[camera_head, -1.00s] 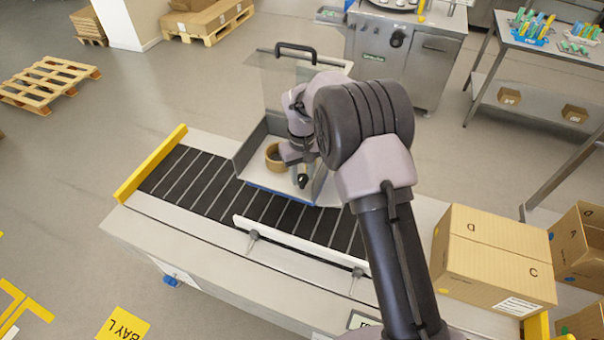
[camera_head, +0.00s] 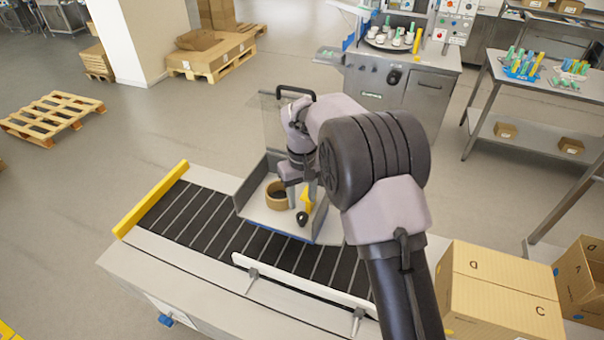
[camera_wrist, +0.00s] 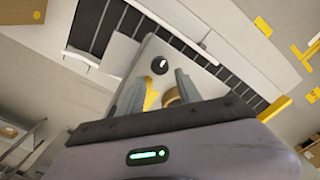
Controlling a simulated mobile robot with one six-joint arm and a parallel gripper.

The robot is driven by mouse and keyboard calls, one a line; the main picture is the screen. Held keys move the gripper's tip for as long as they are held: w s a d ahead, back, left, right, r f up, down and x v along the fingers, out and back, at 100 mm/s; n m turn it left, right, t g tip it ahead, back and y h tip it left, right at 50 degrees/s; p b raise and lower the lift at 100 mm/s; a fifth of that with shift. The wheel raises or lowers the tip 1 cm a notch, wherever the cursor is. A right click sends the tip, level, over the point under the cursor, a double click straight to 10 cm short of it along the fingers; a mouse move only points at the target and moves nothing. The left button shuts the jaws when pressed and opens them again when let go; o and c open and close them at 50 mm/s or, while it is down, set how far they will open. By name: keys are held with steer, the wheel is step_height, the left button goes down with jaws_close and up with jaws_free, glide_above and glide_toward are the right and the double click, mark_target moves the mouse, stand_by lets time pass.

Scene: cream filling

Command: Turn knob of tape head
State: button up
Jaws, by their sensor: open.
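The tape head is a grey open box (camera_head: 258,192) with a clear panel and a black handle (camera_head: 296,91) at its back. It sits on the conveyor. A brown tape roll (camera_head: 277,196) and a yellow part (camera_head: 306,198) are inside. The black knob (camera_head: 302,218) is near the box's front; in the wrist view the knob (camera_wrist: 159,65) has a pale mark and shows beyond my fingertips. My gripper (camera_wrist: 161,76) is open, its two grey fingers apart, with nothing between them that I can see held. It is over the box, apparently clear of the knob.
The black roller conveyor (camera_head: 205,222) has a yellow end stop (camera_head: 150,200) and a white side rail (camera_head: 300,284). A cardboard box (camera_head: 500,290) stands right of my arm. A machine (camera_head: 395,85) and a steel table (camera_head: 545,80) are behind; pallets lie at the left.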

mark_target(302, 215)
step_height(302, 215, up, 10)
steer(key=p, duration=0.1)
steer(key=shift+r, duration=0.25)
steer(key=s+d+f+m+t+y+b, duration=0.1)
steer(key=s+d+m+b, duration=0.15)
steer(key=s+b, duration=0.4)
steer(key=s+d+f+m+t+b, duration=0.2)
steer(key=s+d+b, duration=0.2)
steer(key=s+b, duration=0.3)
steer(key=s+d+f+m+t+y+b, duration=0.1)
steer(key=s+d+m+b, duration=0.1)
steer(key=s+d+b, duration=0.35)
steer(key=s+f+m+t+b, duration=0.1)
steer(key=s+f+m+b, duration=0.2)
steer(key=s+f, duration=0.6)
steer(key=s+b, duration=0.2)
steer(key=s, duration=0.1)
steer(key=shift+s+t, duration=0.35)
steer(key=shift+t, duration=0.05)
steer(key=shift+a+f, duration=0.1)
